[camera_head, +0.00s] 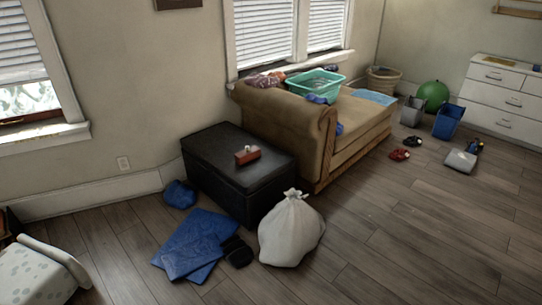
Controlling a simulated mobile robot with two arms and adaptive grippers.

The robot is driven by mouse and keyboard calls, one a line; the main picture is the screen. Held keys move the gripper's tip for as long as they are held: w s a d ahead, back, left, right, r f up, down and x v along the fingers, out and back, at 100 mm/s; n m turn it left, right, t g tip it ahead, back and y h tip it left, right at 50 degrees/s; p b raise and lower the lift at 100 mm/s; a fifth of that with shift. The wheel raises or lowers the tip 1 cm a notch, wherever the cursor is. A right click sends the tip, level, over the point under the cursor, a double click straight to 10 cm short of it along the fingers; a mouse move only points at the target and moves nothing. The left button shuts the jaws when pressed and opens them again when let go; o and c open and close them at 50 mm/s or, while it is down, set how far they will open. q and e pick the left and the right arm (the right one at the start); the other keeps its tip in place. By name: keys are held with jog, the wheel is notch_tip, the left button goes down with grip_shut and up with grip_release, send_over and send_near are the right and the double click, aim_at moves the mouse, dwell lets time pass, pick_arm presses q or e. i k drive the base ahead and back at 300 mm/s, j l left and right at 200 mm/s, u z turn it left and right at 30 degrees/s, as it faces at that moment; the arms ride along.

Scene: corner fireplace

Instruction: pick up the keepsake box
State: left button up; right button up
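A small reddish-brown box (248,155), which looks like the keepsake box, sits on top of the black chest (218,140). A small pale item shows on its top, too small to make out. The box lies toward the middle-right of the chest lid, and nothing covers it. Neither of my grippers is in view.
A tied white bag (291,230) stands on the floor against the chest's front right. Blue folded cloth (194,244), a dark item (237,251) and a blue bundle (180,194) lie nearby. A tan sofa (285,125) adjoins the chest. Floor at right front is clear.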

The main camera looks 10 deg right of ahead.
aim_at(242, 158)
jog(key=i+j+z, duration=0.2)
jog(key=i+z, duration=0.2)
jog(key=i+j+z, duration=0.4)
jog(key=k+l, duration=0.05)
jog(key=l, duration=0.05)
